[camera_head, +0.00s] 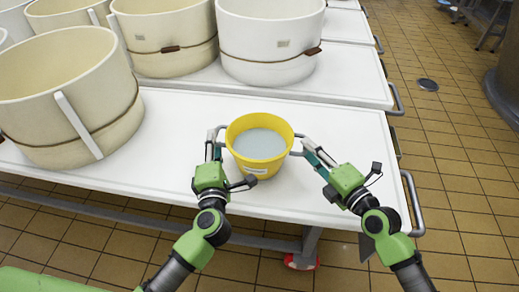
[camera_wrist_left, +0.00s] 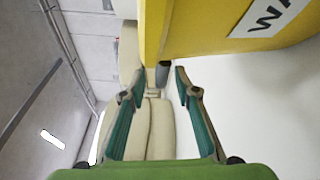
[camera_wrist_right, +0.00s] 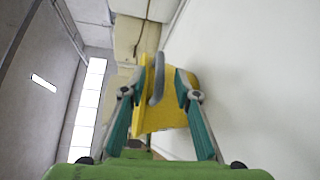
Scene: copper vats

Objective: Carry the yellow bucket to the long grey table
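The yellow bucket (camera_head: 242,160) stands upright on a white-topped trolley (camera_head: 180,130). It holds something flat and grey, and a grey handle sticks out at each side. My left gripper (camera_head: 213,143) is at the left handle. In the left wrist view the fingers (camera_wrist_left: 158,84) are spread, with the dark handle end (camera_wrist_left: 162,74) between or just beyond the tips. My right gripper (camera_head: 309,150) is at the right handle. In the right wrist view its fingers (camera_wrist_right: 157,84) are spread on either side of the grey handle (camera_wrist_right: 157,76). I cannot identify the long grey table for sure.
A large cream vat (camera_head: 60,105) stands left of the bucket on the same trolley. Other vats (camera_head: 270,40) stand on the trolley behind. A metal rail (camera_head: 413,205) edges the right end. Tiled floor (camera_head: 455,150) lies open to the right, with metal furniture (camera_head: 487,18) far off.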

